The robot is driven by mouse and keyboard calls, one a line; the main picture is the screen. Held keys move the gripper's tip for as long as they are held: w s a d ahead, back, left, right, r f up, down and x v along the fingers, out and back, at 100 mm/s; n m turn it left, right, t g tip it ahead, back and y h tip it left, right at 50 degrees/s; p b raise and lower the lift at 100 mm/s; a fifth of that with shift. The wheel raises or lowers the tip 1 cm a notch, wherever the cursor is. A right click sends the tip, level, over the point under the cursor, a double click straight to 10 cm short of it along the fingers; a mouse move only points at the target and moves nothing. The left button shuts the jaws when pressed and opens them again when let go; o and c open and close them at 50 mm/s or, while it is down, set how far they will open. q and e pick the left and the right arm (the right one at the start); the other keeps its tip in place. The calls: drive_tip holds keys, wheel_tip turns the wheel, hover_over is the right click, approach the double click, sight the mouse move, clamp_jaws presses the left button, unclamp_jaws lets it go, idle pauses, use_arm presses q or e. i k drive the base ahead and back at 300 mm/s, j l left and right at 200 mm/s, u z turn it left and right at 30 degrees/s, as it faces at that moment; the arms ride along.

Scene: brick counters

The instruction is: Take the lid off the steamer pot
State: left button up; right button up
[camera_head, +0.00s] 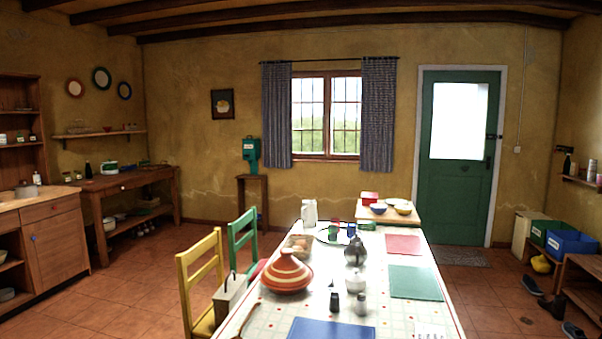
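I cannot pick out the steamer pot for sure. A small grey, pot-like vessel (26,190) stands on the wooden counter at the far left; it is too small to tell whether it has a lid. A white and green round container (110,168) stands on the wooden side table by the left wall. An orange, striped, cone-topped dish (287,273) stands on the dining table in front of me, its top on. Neither of my grippers is in view.
The long dining table (397,315) with mats, jars and cups fills the front middle. A yellow chair (203,270) and a green chair (242,235) stand at its left side. Tiled floor (120,290) is clear between them and the left counter (55,208). Shoes lie at right.

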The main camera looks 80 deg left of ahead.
sight(25, 184)
drive_tip(key=u, duration=4.35)
drive_tip(key=i+l+u, duration=0.15)
drive_tip(key=i+u, duration=0.2)
drive_tip(key=i, duration=1.35)
drive_tip(key=i+l+z, duration=0.2)
drive_tip(key=i, duration=0.5)
drive_tip(key=i+z, duration=0.2)
drive_tip(key=i, duration=0.55)
drive_tip(key=i+z, duration=0.2)
drive_tip(key=i, duration=0.5)
drive_tip(key=i+j+z, duration=0.2)
drive_tip(key=i, duration=0.55)
drive_tip(key=i+l+u, duration=0.1)
drive_tip(key=i, duration=0.35)
drive_tip(key=i+l, duration=0.1)
drive_tip(key=i, duration=0.35)
drive_tip(key=i+l+u, duration=0.15)
drive_tip(key=i, duration=0.25)
drive_tip(key=i+l, duration=0.15)
drive_tip(key=i, duration=0.3)
drive_tip(key=i+l+u, duration=0.15)
drive_tip(key=i, duration=0.3)
